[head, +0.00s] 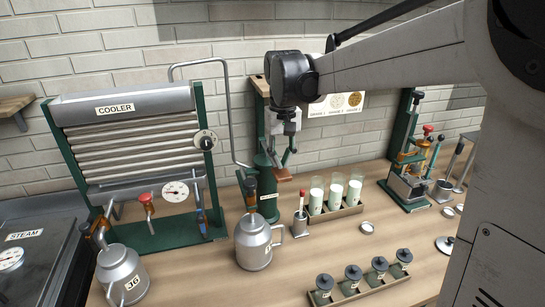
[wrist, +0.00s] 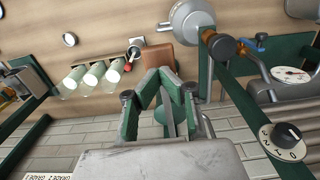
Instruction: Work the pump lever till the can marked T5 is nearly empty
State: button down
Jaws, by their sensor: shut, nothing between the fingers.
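My gripper (head: 281,152) points down in front of the green stand right of the cooler; its green fingers (wrist: 163,78) are shut with nothing between them. A brown block (wrist: 158,57), possibly the pump lever's end, lies just beyond the fingertips. It also shows below my gripper in the head view (head: 281,175). I cannot tell if they touch. A grey can (head: 253,243) stands under a dark-handled tap, its label too small to read. Another grey can (head: 121,275), marked something like JG, stands at lower left. I cannot read T5 on either; their contents are hidden.
The cooler (head: 130,150) with a dial knob stands left. Three milk glasses (head: 317,196) in a rack and a small pot (head: 300,224) with a red-tipped stick stand right of the can. Several dark-lidded jars (head: 353,276) stand in front. A green-framed device (head: 410,180) is farther right.

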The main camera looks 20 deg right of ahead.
jog(key=shift+r, duration=0.1)
jog(key=shift+r+p, duration=1.55)
jog(key=shift+r, duration=0.9)
jog(key=s+f+t+b, duration=0.3)
jog(key=s+f, duration=0.3)
jog(key=s, duration=0.6)
jog(key=s+f+t+b, duration=0.4)
jog(key=s+f, duration=0.1)
jog(key=s, duration=0.7)
jog(key=shift+f, duration=0.35)
